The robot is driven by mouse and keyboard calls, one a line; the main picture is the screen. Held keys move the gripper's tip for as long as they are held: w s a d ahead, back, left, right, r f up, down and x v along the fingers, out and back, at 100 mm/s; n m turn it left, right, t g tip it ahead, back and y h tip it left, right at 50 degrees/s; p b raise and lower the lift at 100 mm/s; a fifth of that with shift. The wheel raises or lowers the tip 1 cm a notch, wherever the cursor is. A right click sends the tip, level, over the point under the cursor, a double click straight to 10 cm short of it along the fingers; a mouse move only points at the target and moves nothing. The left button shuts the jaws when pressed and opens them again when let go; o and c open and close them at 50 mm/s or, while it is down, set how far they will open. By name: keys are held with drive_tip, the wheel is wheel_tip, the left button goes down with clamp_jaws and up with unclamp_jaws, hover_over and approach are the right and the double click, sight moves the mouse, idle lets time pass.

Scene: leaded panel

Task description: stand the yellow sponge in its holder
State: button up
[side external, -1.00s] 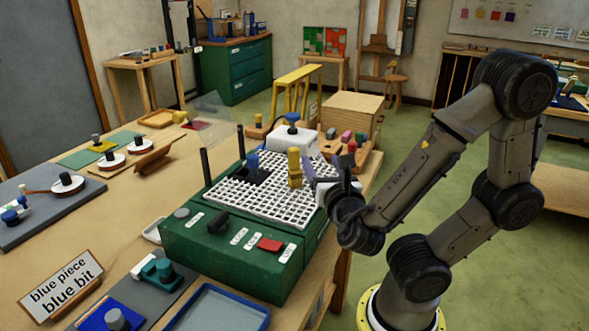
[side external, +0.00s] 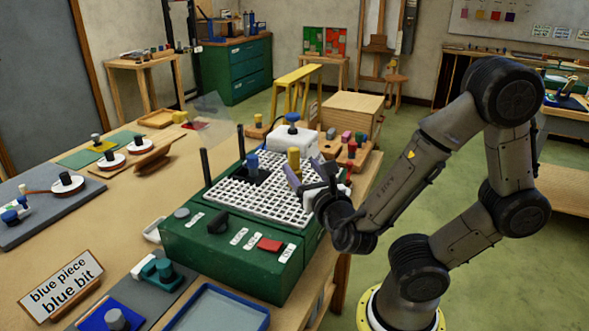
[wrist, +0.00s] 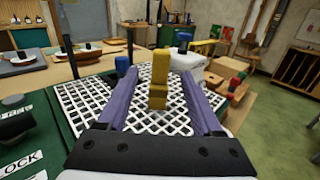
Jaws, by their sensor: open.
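The upright yellow piece (side external: 293,158), which I take to be the sponge, stands over the white grid of the green machine. In the wrist view the yellow piece (wrist: 160,68) is a stepped block with a narrower top, seen between my fingers with gaps on both sides. My gripper (side external: 303,170) is open, with one purple finger in front of the piece's lower part in the side view. My gripper (wrist: 156,75) also shows in the wrist view with nothing clamped. I cannot tell which part is its holder, or whether the piece's foot sits in one.
Behind is a white box (side external: 293,140) with a blue knob. Thin black posts rise from the green machine (side external: 215,255). A wooden block with coloured pegs (side external: 350,150) is at the right.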

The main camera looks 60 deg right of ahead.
sight(295, 159)
drive_tip(key=shift+x, duration=2.15)
clamp_jaws()
